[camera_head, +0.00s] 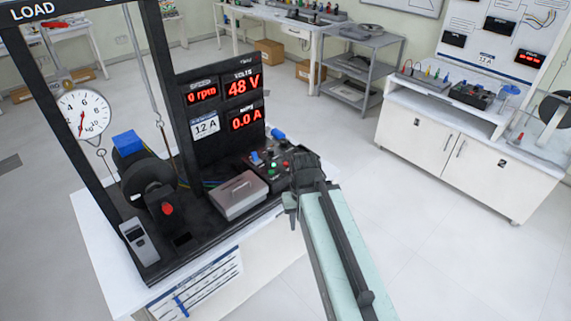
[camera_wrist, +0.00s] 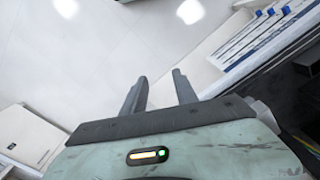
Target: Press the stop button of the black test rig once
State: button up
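The black test rig (camera_head: 188,62) stands at the left in the head view, with red displays reading 0 rpm, 48 V and 0.0 A. Its control panel (camera_head: 258,160) at the right end has small green and red spots and blue parts; a red spot (camera_head: 285,164) lies beside my gripper. A larger red knob (camera_head: 167,208) sits lower on the rig, in front of the dark motor. I cannot tell which red part is the stop button. My gripper (camera_head: 303,178) is at the panel's right edge, partly hiding it; contact is unclear. In the wrist view my gripper (camera_wrist: 158,82) has its fingers apart with nothing between them.
A grey box (camera_head: 239,194) lies in front of the panel. A handheld meter (camera_head: 139,240) stands at the rig's front left. The white bench (camera_head: 100,225) carries the rig. Open floor (camera_head: 420,220) lies to the right, before a white cabinet (camera_head: 420,147).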

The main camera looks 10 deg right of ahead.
grip_shut()
dwell(1.4)
